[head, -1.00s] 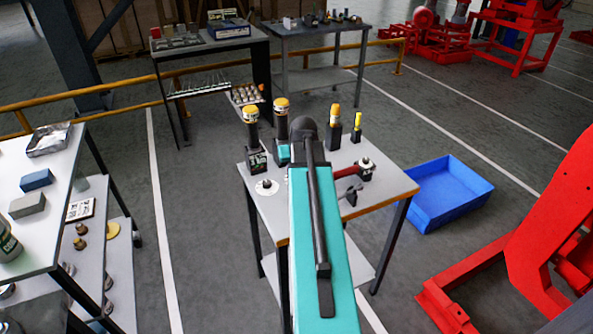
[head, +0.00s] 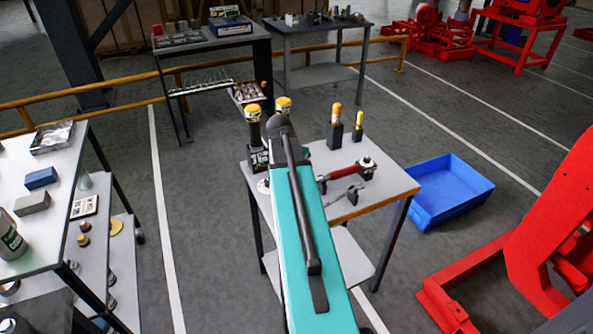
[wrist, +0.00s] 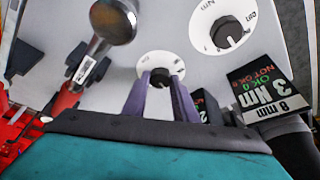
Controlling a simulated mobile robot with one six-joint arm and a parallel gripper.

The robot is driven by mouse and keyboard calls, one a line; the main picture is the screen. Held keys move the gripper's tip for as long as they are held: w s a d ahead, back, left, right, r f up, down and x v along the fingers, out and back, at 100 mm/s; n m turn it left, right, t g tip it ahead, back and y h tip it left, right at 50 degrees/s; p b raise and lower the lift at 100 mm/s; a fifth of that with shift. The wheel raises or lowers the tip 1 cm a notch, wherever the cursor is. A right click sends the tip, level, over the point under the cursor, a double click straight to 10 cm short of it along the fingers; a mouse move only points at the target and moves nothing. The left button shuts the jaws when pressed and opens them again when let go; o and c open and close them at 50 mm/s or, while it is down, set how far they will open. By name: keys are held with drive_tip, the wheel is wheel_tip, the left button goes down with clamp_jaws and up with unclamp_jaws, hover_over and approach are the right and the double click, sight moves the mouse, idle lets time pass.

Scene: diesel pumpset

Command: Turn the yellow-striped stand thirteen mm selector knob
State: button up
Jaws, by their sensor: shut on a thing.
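In the wrist view my gripper (wrist: 160,82) has its two purple fingers at the small black knob (wrist: 161,78), one on each side. The fingers are shut on it. This knob sits on a round white dial (wrist: 147,66). A larger white dial with another black knob (wrist: 228,33) lies up and to the right. I can make out no yellow stripe or thirteen mm marking. In the head view my teal arm hides the gripper and the knob.
In the head view, upright tools with yellow tops (head: 254,125) and an orange-topped one (head: 335,128) stand on the worktable (head: 385,187). A red-handled tool (head: 345,172) lies there. A blue bin (head: 450,192) and red machinery (head: 545,240) are at right. A silver round-ended tool (wrist: 112,25) is close in the wrist view.

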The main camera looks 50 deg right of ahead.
drive_tip(key=m, duration=0.1)
drive_tip(key=m+g, duration=0.1)
drive_tip(key=m, duration=0.1)
drive_tip(key=m+g, duration=0.1)
drive_tip(key=shift+w+d+m, duration=0.1)
drive_tip(key=shift+w+m, duration=0.2)
drive_tip(key=shift+m+g+b, duration=0.3)
drive_tip(key=shift+m+g, duration=0.3)
drive_tip(key=shift+m, duration=1.1)
drive_tip(key=o, duration=1)
drive_tip(key=shift+o, duration=0.2)
drive_tip(key=shift+r, duration=0.15)
drive_tip(key=b+v, duration=0.1)
drive_tip(key=v, duration=1.2)
drive_tip(key=shift+r, duration=0.3)
drive_tip(key=shift+w, duration=0.1)
